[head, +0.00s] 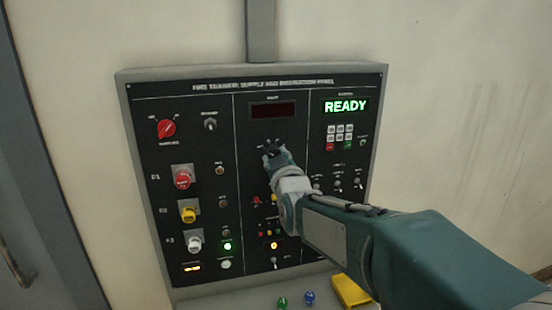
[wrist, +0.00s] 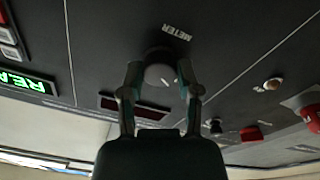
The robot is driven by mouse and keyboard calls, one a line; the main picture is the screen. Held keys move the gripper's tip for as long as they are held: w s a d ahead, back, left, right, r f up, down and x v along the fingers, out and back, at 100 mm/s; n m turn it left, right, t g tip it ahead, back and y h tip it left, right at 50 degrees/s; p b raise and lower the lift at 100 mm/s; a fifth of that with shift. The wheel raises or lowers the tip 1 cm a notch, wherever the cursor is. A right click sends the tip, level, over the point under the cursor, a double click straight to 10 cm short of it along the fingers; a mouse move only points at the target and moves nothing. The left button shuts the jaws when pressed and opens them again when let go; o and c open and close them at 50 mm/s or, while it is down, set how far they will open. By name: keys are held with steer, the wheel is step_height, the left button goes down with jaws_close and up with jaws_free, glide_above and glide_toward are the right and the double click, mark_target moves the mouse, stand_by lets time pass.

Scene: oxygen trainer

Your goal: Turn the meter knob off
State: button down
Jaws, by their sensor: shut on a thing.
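The meter knob (wrist: 160,76) is a dark round knob under the METER label (wrist: 177,33) in the wrist view, where the panel appears upside down. A small pale mark shows on its face. My gripper (wrist: 158,80) has a finger on each side of the knob and is shut on it. In the head view my gripper (head: 272,152) reaches the middle column of the black panel (head: 180,105), just below the dark meter display (head: 272,110). The knob is mostly hidden there by my gripper. The meter display shows no readable digits.
A green READY display (head: 345,106) and keypad (head: 340,132) are at the upper right. A red rotary knob (head: 166,128) and red, yellow and white plugs are at the left. A yellow block (head: 351,291) and small green and blue items lie below the panel.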

stand_by(0.4)
steer(key=shift+c, duration=1.5)
jaws_free()
steer(key=shift+a, duration=0.2)
steer(key=v, duration=1.2)
steer(key=shift+f, duration=0.15)
steer(key=s+d+f+m+g+h, duration=0.1)
steer(key=s+d+f+m+g, duration=0.1)
steer(key=s+d+f+g, duration=0.2)
steer(key=s+d+f+m+g+h, duration=0.2)
steer(key=s+d+f+m+g, duration=0.1)
steer(key=s, duration=0.7)
steer(key=s+d+f+m+g+h, duration=0.1)
steer(key=s+d+f+m+g, duration=0.2)
steer(key=s+d+f+g, duration=0.2)
steer(key=s+d+f, duration=0.2)
steer(key=s, duration=0.1)
steer(key=shift+f+g+h, duration=0.3)
steer(key=shift+h, duration=0.1)
